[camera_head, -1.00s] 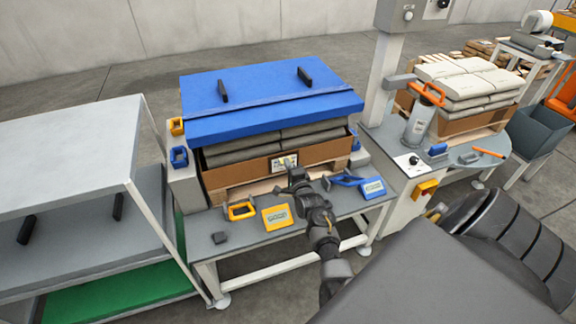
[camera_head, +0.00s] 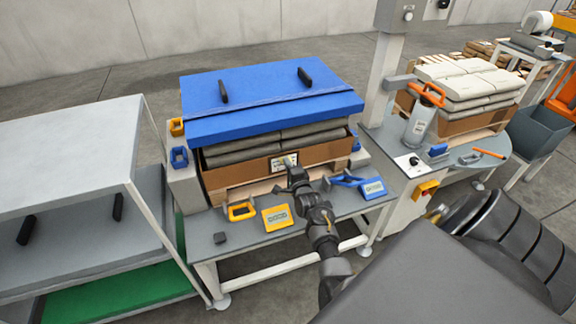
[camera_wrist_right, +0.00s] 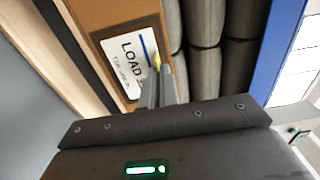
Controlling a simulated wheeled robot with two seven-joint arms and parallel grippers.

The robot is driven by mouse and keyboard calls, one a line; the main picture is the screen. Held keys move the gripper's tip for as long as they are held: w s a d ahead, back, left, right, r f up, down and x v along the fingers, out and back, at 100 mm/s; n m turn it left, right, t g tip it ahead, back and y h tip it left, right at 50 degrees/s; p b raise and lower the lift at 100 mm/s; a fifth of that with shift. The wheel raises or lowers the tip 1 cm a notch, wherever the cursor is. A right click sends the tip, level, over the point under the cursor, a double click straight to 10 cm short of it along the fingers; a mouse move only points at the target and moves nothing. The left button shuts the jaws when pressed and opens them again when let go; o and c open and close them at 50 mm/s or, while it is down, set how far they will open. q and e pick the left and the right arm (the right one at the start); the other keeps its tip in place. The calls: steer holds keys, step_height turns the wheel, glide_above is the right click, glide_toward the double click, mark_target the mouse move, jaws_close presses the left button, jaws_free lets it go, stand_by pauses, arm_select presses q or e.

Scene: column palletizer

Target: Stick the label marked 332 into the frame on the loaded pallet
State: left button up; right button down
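A white label (camera_wrist_right: 127,57) with the word LOAD and a blue stripe lies within a black frame on the cardboard wall; its number is partly hidden by the fingers. In the head view the label (camera_head: 284,163) shows on the front of the loaded pallet's brown tray (camera_head: 235,176). My right gripper (camera_wrist_right: 158,72) is at the label's edge, its fingers close together on a small yellow tab there. In the head view the right gripper (camera_head: 294,175) is right in front of the label. My left gripper is not in view.
A blue lid (camera_head: 260,95) with two black handles covers the grey sacks (camera_head: 270,145). A shelf (camera_head: 70,150) stands at left.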

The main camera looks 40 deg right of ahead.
steer(key=c, duration=1.6)
jaws_free()
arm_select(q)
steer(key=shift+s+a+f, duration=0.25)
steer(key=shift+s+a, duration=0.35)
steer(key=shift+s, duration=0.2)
arm_select(e)
steer(key=v, duration=1)
steer(key=shift+s+a, duration=0.2)
steer(key=shift+s, duration=0.15)
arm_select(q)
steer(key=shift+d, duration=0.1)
